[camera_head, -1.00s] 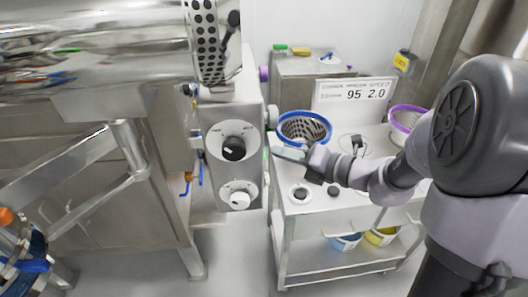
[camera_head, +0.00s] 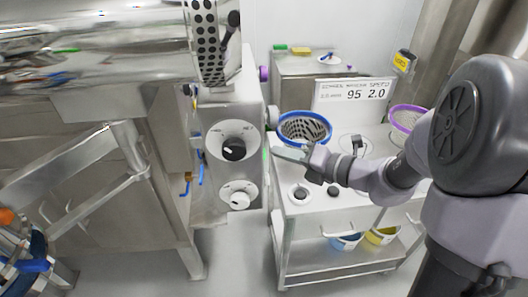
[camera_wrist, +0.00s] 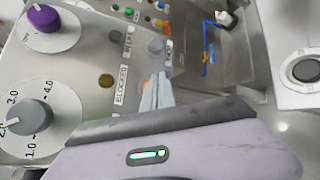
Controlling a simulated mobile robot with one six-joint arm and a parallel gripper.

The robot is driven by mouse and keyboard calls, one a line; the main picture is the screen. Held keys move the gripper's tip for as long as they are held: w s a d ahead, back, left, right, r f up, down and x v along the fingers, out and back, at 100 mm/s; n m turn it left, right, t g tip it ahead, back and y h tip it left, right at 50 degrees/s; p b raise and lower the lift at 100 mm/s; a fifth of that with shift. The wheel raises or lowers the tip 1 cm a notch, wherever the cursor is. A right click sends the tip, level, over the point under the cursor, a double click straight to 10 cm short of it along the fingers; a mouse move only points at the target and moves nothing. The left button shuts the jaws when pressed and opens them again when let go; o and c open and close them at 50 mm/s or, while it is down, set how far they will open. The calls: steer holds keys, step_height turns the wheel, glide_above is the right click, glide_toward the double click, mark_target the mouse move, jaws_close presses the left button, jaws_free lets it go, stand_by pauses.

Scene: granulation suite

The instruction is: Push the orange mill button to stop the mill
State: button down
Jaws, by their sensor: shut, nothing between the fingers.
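The mill's control panel (camera_wrist: 85,50) fills the upper left of the wrist view. A small orange patch, apparently the orange button (camera_wrist: 145,86), shows just beside my fingertips and is mostly hidden behind them. My gripper (camera_wrist: 156,90) is shut and empty, with its tips over or against the panel at that button; I cannot tell whether they touch. In the head view my gripper (camera_head: 284,153) is at the right side of the grey machine housing (camera_head: 232,115), whose button side is turned away.
An amber button (camera_wrist: 106,81), a grey button (camera_wrist: 155,46), a purple knob (camera_wrist: 43,17) and a grey dial (camera_wrist: 28,117) are nearby on the panel. A blue-rimmed basket (camera_head: 305,128) stands on the trolley (camera_head: 340,215) close to my gripper.

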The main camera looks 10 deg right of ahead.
stand_by(0.5)
steer(key=shift+a, duration=0.4)
steer(key=shift+a+p, duration=0.35)
steer(key=shift+a, duration=0.15)
stand_by(0.5)
stand_by(0.4)
steer(key=shift+d+p, duration=0.3)
steer(key=shift+d, duration=0.6)
steer(key=d+p, duration=0.1)
steer(key=d, duration=0.4)
stand_by(0.5)
